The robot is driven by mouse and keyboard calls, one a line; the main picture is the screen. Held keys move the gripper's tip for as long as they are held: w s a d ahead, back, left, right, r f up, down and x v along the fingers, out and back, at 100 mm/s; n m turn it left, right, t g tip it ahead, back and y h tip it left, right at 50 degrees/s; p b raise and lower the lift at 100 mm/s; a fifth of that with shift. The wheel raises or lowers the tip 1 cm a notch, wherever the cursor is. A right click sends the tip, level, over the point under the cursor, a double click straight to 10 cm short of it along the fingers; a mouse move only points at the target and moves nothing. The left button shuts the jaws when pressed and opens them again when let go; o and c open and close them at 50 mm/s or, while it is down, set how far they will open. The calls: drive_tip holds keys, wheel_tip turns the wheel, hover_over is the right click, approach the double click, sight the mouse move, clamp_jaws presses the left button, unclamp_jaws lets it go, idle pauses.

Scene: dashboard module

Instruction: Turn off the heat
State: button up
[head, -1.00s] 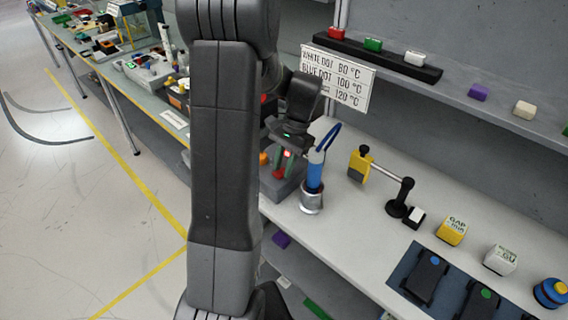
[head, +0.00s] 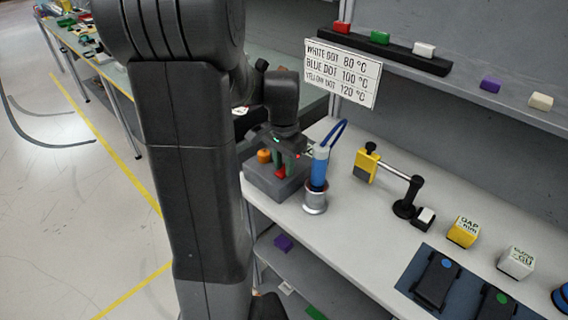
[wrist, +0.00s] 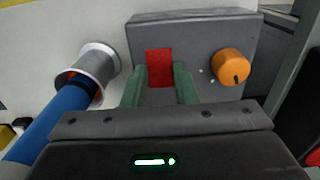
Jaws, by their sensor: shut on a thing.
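A grey control box (head: 262,184) stands at the left end of the bench, also in the wrist view (wrist: 195,38). On its face are a red switch (wrist: 159,66) and an orange knob (wrist: 231,67) with a dark pointer mark and small white dots around it. My gripper (wrist: 159,88) has its green fingers on either side of the red switch and is shut on it. In the head view my gripper (head: 285,168) is at the box, pointing down. The switch's lower part is hidden in the wrist view. A blue-handled tool (head: 320,168) stands in a metal holder (head: 315,202) beside the box.
A sign (head: 342,72) lists dot colours and temperatures. A yellow clamp (head: 364,166) on a black stand, labelled blocks (head: 463,232) and a dark blue tray (head: 410,278) are to the right. The blue tool's cable loops up close to my gripper.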

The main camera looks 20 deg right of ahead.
sight(284, 170)
drive_tip(key=o, duration=1)
drive_tip(key=shift+r, duration=0.1)
wheel_tip(284, 170, up, 14)
drive_tip(key=shift+f, duration=0.15)
wheel_tip(284, 170, down, 14)
drive_tip(key=shift+p, duration=0.35)
drive_tip(key=shift+d+y, duration=0.15)
drive_tip(key=shift+y, duration=0.15)
